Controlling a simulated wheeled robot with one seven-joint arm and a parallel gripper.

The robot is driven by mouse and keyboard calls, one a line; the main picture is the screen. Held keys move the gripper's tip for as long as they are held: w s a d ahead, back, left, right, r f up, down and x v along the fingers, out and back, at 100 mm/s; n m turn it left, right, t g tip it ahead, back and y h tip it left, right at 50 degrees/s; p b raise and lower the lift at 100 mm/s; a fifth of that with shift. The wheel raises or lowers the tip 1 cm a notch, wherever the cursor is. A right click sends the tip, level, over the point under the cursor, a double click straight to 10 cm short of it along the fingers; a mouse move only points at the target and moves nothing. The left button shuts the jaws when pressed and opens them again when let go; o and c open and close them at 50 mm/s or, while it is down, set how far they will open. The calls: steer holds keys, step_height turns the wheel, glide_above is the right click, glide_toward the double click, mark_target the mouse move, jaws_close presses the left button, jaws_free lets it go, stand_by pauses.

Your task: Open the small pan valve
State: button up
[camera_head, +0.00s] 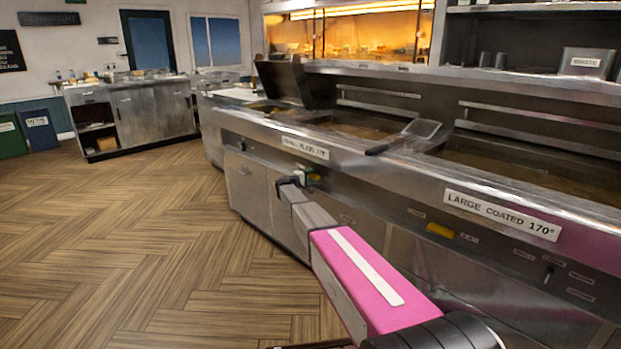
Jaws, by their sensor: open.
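The steel frying range (365,160) runs along the right side of the view. A white label (305,148), whose small print seems to begin with "SMALL", is on its front edge. Just below the label is a small yellow part (314,177), which may be the small pan valve's handle; it is too small to tell how it is turned. My gripper (289,181) is open at the range front, just left of the yellow part. I cannot tell whether it touches anything. The gripper and forearm hide part of the panel behind them.
A larger yellow handle (440,231) sits below the "LARGE COATED 170°" label (502,215). A scoop (407,135) lies across the range top. A raised dark lid (285,82) stands farther back. The wood floor (130,240) on the left is clear.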

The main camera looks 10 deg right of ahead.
steer(key=shift+w+d, duration=0.15)
steer(key=shift+d, duration=0.1)
jaws_close()
steer(key=shift+m, duration=0.4)
steer(key=m, duration=0.8)
steer(key=shift+m, duration=0.3)
steer(key=m, duration=0.8)
steer(key=shift+m, duration=0.4)
